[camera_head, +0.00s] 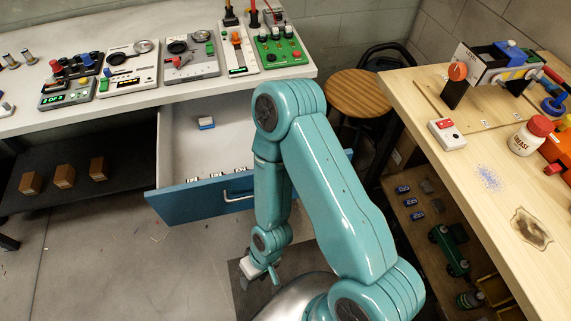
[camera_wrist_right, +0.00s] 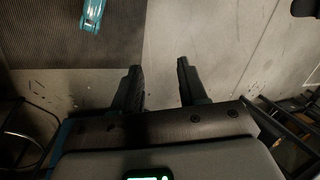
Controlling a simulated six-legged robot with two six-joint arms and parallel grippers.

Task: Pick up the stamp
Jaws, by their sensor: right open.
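I cannot make out a stamp for certain. A small blue and white block (camera_head: 206,123) lies inside the open drawer (camera_head: 228,196); it may be the stamp, but it is too small to tell. My right gripper (camera_head: 260,276) hangs low in front of the drawer, below its front panel and well apart from the block. In the right wrist view the two dark fingers of the right gripper (camera_wrist_right: 158,75) stand apart with nothing between them, over the floor. My left gripper is not in view.
The white bench (camera_head: 290,75) carries several control panels and tools. A round wooden stool (camera_head: 357,94) stands between it and the wooden workbench (camera_head: 440,85) at right. That bench holds a red-lidded grease jar (camera_head: 531,137). Wooden blocks (camera_head: 64,176) sit on the dark lower shelf.

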